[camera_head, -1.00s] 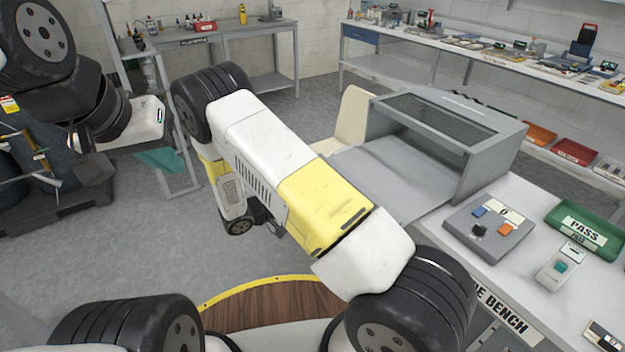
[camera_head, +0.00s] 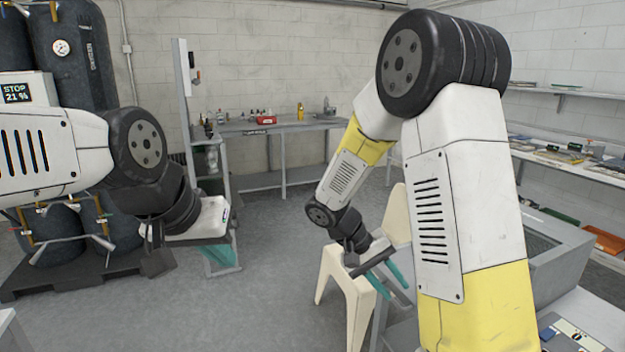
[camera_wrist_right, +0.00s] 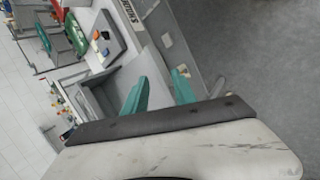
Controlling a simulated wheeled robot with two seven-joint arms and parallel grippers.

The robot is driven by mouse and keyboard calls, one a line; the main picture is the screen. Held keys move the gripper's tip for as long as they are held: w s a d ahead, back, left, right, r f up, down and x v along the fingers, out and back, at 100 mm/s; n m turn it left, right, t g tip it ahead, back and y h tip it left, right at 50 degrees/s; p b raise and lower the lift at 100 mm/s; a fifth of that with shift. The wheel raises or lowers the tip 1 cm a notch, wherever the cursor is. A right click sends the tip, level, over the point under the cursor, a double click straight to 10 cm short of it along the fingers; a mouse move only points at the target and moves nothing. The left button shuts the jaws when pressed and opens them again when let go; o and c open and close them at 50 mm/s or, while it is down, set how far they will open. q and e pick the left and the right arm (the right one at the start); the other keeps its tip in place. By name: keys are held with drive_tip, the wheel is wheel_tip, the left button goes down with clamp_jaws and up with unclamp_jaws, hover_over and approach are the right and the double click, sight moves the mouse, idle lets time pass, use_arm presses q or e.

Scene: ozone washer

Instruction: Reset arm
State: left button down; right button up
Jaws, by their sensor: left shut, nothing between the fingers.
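My left arm comes in from the left in the head view, bent at a dark joint. Its left gripper (camera_head: 221,258) points down, with its teal fingers together and empty, over the grey floor. My right arm rises large on the right side of the head view and bends away to the far side. Its right gripper (camera_head: 396,280) hangs in front of a cream chair (camera_head: 341,275). In the right wrist view, the two teal fingers of the right gripper (camera_wrist_right: 160,90) stand apart with nothing held between them.
A grey box-like chamber (camera_head: 557,262) stands on a bench at the right, partly hidden by my right arm. A back table (camera_head: 285,127) holds small bottles. Dark tanks (camera_head: 75,55) stand at the left. The middle floor (camera_head: 260,300) is clear.

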drive_tip(key=s+a+r+t+y, duration=0.1)
drive_tip(key=s+r+t+y, duration=0.2)
drive_tip(key=s+r, duration=0.3)
drive_tip(key=s+a+r+t+y, duration=0.2)
drive_tip(key=s+r+y, duration=0.4)
drive_tip(key=r, duration=0.5)
drive_tip(key=shift+s+a+r+t+y, duration=0.35)
drive_tip(key=shift+s+t, duration=0.35)
drive_tip(key=shift+t, duration=0.2)
